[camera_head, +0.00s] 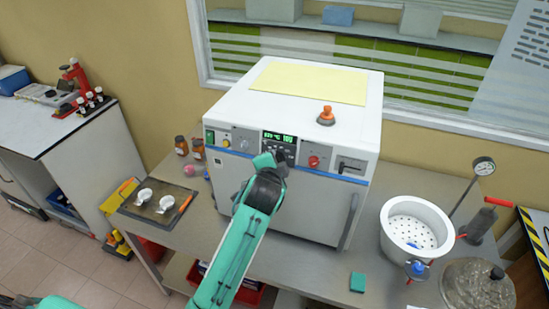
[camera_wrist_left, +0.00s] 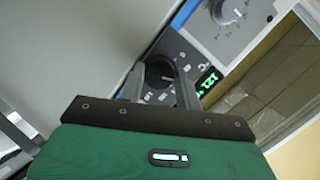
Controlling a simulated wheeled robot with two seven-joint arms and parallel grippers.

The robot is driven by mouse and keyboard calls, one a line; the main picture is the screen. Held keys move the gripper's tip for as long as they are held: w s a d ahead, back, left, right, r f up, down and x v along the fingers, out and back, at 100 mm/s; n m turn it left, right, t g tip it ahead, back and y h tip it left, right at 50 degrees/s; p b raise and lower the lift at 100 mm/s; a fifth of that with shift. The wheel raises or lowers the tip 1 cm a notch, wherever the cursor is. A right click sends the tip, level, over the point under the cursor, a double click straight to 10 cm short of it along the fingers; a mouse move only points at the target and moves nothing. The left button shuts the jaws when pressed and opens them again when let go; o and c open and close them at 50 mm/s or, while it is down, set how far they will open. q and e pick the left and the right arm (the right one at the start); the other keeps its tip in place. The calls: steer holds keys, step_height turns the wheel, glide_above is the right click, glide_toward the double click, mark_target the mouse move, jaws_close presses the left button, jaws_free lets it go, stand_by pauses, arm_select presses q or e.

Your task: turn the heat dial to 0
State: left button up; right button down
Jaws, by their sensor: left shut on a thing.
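The white oven-like machine (camera_head: 300,100) stands on the grey bench with a control panel on its upper front. My left gripper (camera_head: 272,160) is at the panel, just below the green display (camera_head: 278,137), and hides part of the controls. In the left wrist view my left gripper (camera_wrist_left: 160,88) is shut on a round black dial (camera_wrist_left: 158,73), a finger on either side. Marks sit around the dial, but its pointer and setting are too small to read. The green display (camera_wrist_left: 207,82) is beside it. My right gripper is not in view.
Another dial (camera_wrist_left: 228,10) sits on the grey panel. A red button (camera_head: 314,161) is right of my gripper. An orange-topped object (camera_head: 326,116) stands on the machine. A tray (camera_head: 160,203) with white cups is left; a white perforated bowl (camera_head: 413,226) is right.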

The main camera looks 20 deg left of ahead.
arm_select(q)
steer(key=n+h, duration=0.1)
steer(key=n, duration=0.3)
steer(key=n+h, duration=0.1)
steer(key=n, duration=0.3)
steer(key=shift+a+f+g+h+p, duration=0.1)
steer(key=shift+a+g+h+p, duration=0.05)
steer(key=shift+g+h+p, duration=0.2)
steer(key=shift+n, duration=0.3)
steer(key=o, duration=1)
